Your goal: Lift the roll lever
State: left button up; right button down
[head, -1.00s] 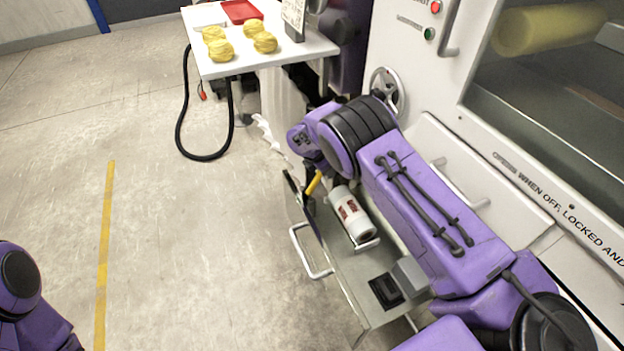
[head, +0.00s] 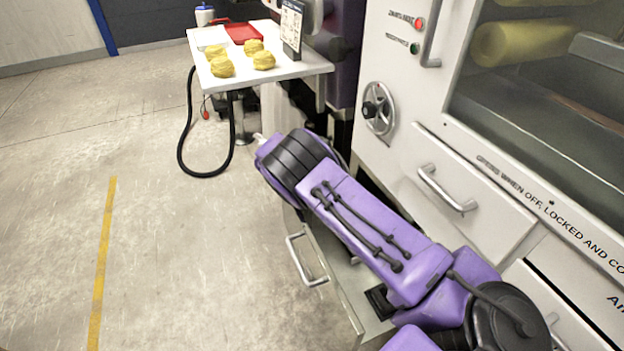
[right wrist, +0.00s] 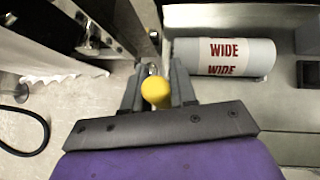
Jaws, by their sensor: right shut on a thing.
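The roll lever's yellow knob (right wrist: 156,91) shows in the right wrist view, with a dark metal bar (right wrist: 128,28) running up beyond it. My right gripper (right wrist: 157,88) is shut on the yellow knob, one grey finger on each side. A white roll marked WIDE (right wrist: 222,58) lies in the open metal tray just to the right of the fingers. In the head view my right arm hides the lever, the roll and the gripper. My left gripper is in neither view.
The open tray's handle (head: 306,262) sticks out over the floor. The white machine has a handwheel (head: 378,108) and a closed drawer with a handle (head: 447,190). A white table (head: 214,78) with yellow pieces stands farther back. The floor at left is clear.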

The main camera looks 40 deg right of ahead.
jog(key=c, duration=1)
grip_release()
jog(key=shift+a, duration=0.1)
jog(key=v, duration=1)
jog(key=shift+a+r, duration=0.15)
jog(key=shift+r, duration=0.1)
